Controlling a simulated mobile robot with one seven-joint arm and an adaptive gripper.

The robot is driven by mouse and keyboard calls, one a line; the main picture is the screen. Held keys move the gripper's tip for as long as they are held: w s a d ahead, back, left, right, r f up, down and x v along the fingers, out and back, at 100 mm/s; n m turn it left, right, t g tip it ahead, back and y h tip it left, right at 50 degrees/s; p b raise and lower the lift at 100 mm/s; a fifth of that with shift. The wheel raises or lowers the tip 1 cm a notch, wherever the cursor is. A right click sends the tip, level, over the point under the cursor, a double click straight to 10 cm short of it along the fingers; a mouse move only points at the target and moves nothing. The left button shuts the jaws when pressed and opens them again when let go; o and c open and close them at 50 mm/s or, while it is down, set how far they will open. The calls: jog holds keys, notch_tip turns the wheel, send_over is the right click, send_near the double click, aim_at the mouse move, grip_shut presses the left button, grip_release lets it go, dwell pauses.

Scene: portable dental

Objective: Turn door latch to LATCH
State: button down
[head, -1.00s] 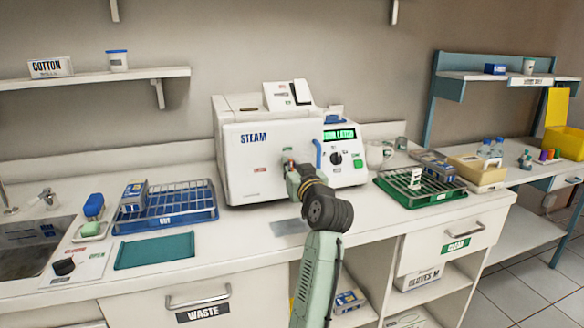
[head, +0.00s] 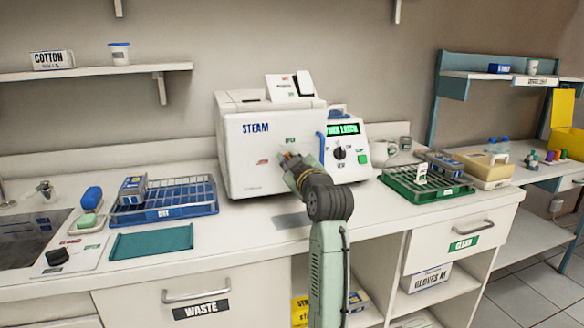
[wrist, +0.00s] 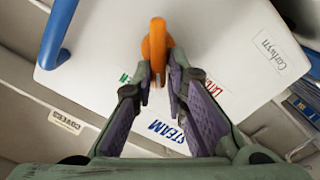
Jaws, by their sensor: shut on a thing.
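The white STEAM unit (head: 262,180) stands on the counter, its front door facing me. An orange door latch (wrist: 157,45) shows on the door in the wrist view. My gripper (wrist: 158,78) is shut on the latch, with a finger on either side of it. The latch lies between a green label (wrist: 124,78) on the left and a red LATCH label (wrist: 194,85) on the right. In the head view, my gripper (head: 287,162) is at the door and mostly hides the latch. The green display (head: 343,129) reads something ending in LATCH.
A blue door handle (head: 321,147) is right of my gripper. A blue rack (head: 165,212) stands left of the unit and a green rack (head: 425,197) right. A teal mat (head: 152,242) lies in front. The counter before the unit is mostly clear.

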jog(key=n+b, duration=0.2)
jog(key=n, duration=0.1)
jog(key=n+b, duration=0.1)
jog(key=n, duration=0.2)
jog(key=n+b, duration=0.2)
jog(key=n, duration=0.2)
jog(key=shift+f+b, duration=0.3)
jog(key=shift+f, duration=0.05)
jog(key=shift+n, duration=0.4)
jog(key=c, duration=1.9)
grip_release()
jog(key=shift+o, duration=1.2)
jog(key=shift+w+f, duration=0.15)
jog(key=shift+f, duration=0.05)
jog(key=shift+a+f, duration=0.1)
